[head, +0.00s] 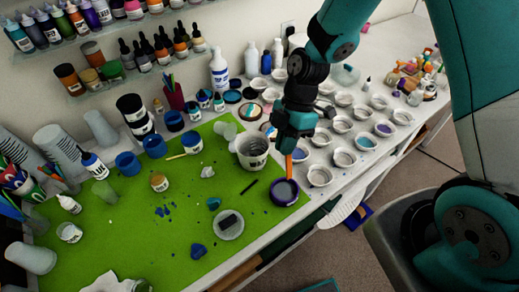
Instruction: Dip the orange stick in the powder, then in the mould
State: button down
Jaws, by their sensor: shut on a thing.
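My gripper (289,150) is shut on the orange stick (289,167) and holds it roughly upright, pointing down. The stick's lower end is at the dark purple round container (272,194) at the right edge of the green mat; I cannot tell if it touches what is inside. The container has a greyish-purple inside, and I cannot tell whether that is powder. Many white round moulds (320,176) stand in rows on the white table to the right, a few with purple or blue in them. Which mould is meant is not clear.
A white tub (253,152) stands close left of my gripper. A clear dish (229,224) with a dark piece lies on the green mat (120,240). Blue-lidded jars and cups crowd the left. Bottle shelves (125,75) line the wall. The mat's front middle is fairly clear.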

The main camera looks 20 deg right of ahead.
notch_tip(320, 180, down, 8)
jog(key=b, duration=0.6)
jog(key=shift+a+f, duration=0.2)
jog(key=shift+r, duration=0.1)
dwell(0.8)
jog(key=shift+w+a+r+p, duration=0.15)
jog(key=shift+r+p, duration=0.45)
jog(key=shift+r, duration=0.3)
jog(key=shift+w+d+r+p, duration=0.15)
jog(key=shift+r+p, duration=0.4)
jog(key=shift+r, duration=0.35)
jog(key=shift+a, duration=0.1)
